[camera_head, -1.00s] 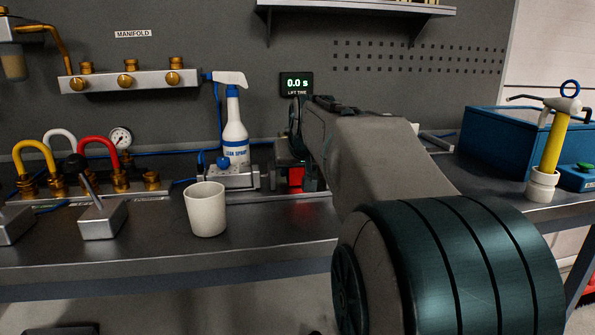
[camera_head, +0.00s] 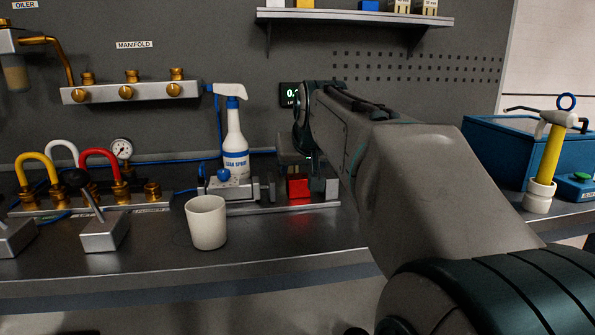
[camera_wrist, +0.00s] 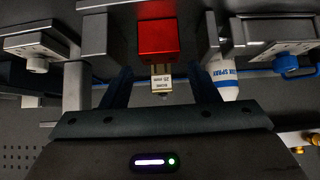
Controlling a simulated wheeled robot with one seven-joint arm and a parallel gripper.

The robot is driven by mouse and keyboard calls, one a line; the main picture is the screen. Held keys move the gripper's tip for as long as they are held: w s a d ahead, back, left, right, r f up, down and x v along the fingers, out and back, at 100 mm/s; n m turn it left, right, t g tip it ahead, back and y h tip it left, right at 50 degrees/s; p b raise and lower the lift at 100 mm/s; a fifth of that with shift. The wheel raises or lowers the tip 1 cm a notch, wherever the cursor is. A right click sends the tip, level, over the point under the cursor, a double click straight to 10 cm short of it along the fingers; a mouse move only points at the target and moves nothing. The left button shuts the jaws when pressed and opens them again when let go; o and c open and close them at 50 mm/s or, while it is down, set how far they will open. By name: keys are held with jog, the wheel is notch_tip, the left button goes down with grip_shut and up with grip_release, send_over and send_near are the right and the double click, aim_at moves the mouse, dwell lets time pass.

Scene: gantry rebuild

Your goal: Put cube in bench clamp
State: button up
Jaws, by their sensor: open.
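The red cube (camera_head: 299,187) sits at the bench clamp (camera_head: 243,190), in the space between its grey jaws. In the wrist view the cube (camera_wrist: 158,34) shows between two grey jaw blocks of the clamp (camera_wrist: 98,38), with a visible gap on each side.
A white spray bottle (camera_head: 234,145) stands behind the clamp, and a white cup (camera_head: 206,222) in front of it to the left. A lever box (camera_head: 104,232) and coloured hoses (camera_head: 100,158) are at left.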

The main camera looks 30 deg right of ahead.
jog(key=v, duration=0.5)
jog(key=shift+f+p, duration=0.1)
jog(key=shift+p, duration=0.3)
dwell(0.9)
